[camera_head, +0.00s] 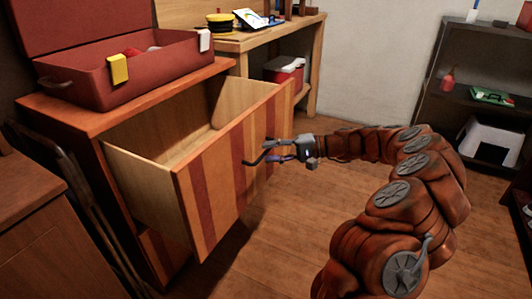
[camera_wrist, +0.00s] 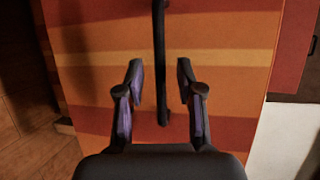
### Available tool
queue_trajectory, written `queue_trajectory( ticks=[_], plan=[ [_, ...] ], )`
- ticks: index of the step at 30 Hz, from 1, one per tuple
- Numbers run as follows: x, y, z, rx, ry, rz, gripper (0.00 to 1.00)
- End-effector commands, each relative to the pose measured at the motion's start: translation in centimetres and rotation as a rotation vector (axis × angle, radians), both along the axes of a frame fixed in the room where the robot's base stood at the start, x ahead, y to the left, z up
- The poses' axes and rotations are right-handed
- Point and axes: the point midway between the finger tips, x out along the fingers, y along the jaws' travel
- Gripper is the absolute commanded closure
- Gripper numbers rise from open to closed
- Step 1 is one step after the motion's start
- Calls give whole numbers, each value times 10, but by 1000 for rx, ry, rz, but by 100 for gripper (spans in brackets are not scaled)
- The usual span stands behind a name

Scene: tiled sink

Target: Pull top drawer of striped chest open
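The striped chest (camera_head: 76,118) stands at the left in the head view. Its top drawer (camera_head: 222,172) is pulled far out, its empty wooden inside showing. The orange and dark red striped drawer front fills much of the wrist view (camera_wrist: 215,90). A thin dark handle (camera_wrist: 161,60) runs up the middle of that view. My gripper (camera_wrist: 159,72) is open, one finger on each side of the handle, with gaps visible on both sides. In the head view my gripper (camera_head: 268,155) is at the drawer front. The lower drawer (camera_head: 163,252) is partly hidden below.
An open red case (camera_head: 160,70) with a yellow item (camera_head: 118,69) sits on the chest. A wooden workbench (camera_head: 262,38) stands behind, and dark shelves (camera_head: 468,90) stand at the right. A wooden cabinet (camera_head: 45,245) is near left. Wooden floor (camera_head: 290,230) is clear before the drawer.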

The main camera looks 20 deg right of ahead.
Motion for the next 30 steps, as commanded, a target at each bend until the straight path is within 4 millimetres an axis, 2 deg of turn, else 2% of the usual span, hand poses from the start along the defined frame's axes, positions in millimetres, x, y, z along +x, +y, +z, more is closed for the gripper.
queue_trajectory(
  ticks=[6,15,21,30],
  plan=[
    [-16,-40,7,-3,-1,-6,63],
    [-36,-81,15,-2,-1,-2,63],
    [-40,-89,17,0,1,-1,63],
    [-41,-90,18,0,0,0,63]
  ],
)
